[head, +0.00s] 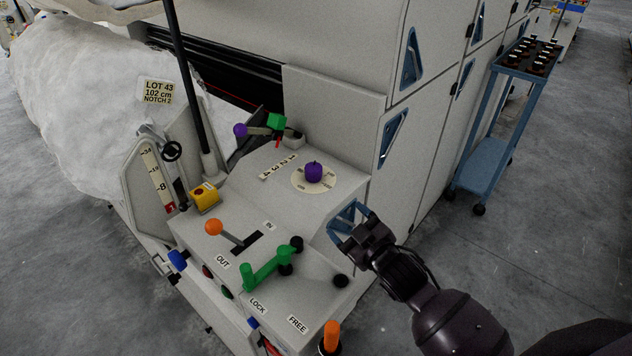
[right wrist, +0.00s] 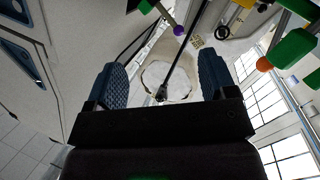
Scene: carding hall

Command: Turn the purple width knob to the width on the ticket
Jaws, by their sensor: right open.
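The purple width knob (head: 314,172) stands on a round pale dial (head: 300,184) on the machine's upper panel. The small dial marks are too blurred to read. The ticket (head: 158,92) reads LOT 43, 102 cm, NOTCH 2 and hangs in front of the white fibre; it also shows small in the right wrist view (right wrist: 198,41). My right gripper (head: 343,217) is open and empty, apart from the knob, below and right of it by the panel's right edge. Its blue fingers are spread in the right wrist view (right wrist: 162,80). My left gripper is not in view.
An orange-knobbed lever (head: 214,227), a green crank handle (head: 265,268) and a yellow box (head: 205,197) stand on the panel. Another purple ball (head: 240,130) sits on a lever behind. A blue trolley (head: 487,160) stands right; floor between is clear.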

